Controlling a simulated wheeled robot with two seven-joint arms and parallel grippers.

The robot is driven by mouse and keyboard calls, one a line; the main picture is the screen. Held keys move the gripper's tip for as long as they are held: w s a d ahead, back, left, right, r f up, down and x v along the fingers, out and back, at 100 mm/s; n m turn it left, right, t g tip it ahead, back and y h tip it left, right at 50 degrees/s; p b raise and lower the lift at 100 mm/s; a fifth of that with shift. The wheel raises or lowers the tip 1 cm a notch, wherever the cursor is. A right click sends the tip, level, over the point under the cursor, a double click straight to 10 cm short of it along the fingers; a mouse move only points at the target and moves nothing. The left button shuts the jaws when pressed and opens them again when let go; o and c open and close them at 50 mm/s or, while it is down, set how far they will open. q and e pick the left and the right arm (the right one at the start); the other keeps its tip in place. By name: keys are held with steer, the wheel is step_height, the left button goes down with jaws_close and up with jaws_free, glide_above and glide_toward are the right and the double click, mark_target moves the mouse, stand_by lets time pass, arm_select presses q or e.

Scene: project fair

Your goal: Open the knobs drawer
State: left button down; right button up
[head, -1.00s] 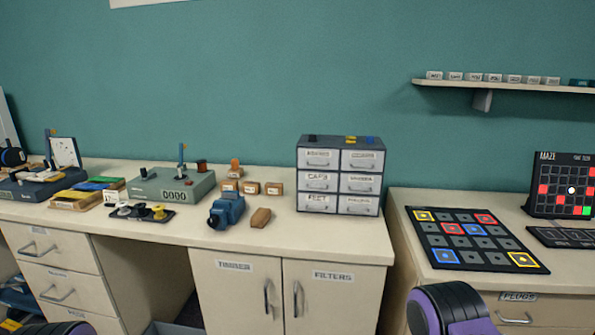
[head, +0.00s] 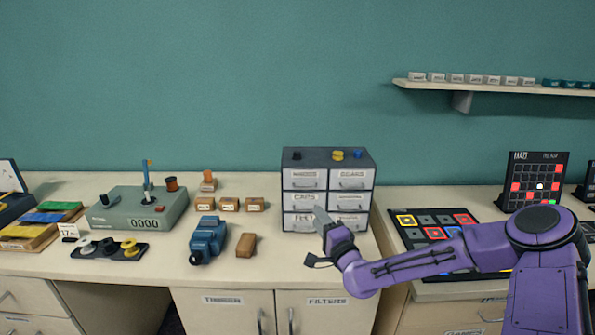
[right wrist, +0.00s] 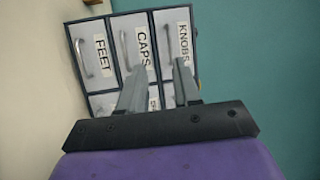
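The small drawer cabinet (head: 328,158) stands on the counter, grey with pale labelled drawer fronts. The knobs drawer (head: 304,181) is at its top left and looks shut; its label is clear in the right wrist view (right wrist: 177,28), where the cabinet appears turned on its side. Below it are the caps drawer (right wrist: 142,35) and feet drawer (right wrist: 96,50). My right gripper (head: 319,214) is in front of the cabinet's lower drawers, partly hiding them. In the right wrist view its two fingers (right wrist: 160,70) are apart with nothing between them. My left gripper is out of view.
Left of the cabinet are small labelled boxes (head: 229,204), a blue device (head: 208,238), a brown block (head: 246,245) and a green counter box (head: 140,208). A black tile board (head: 411,237) lies to the right, beyond a gap between counters. Small knobs sit on the cabinet top.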

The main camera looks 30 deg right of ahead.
mark_target(305, 188)
steer(key=w+d+r+p, duration=0.1)
steer(key=w+d+r, duration=0.1)
steer(key=w, duration=0.8)
steer(key=shift+w+d+r+p, duration=0.15)
steer(key=shift+w+r+p, duration=0.25)
steer(key=shift+r, duration=0.1)
steer(key=shift+s, duration=0.1)
jaws_close()
stand_by(0.6)
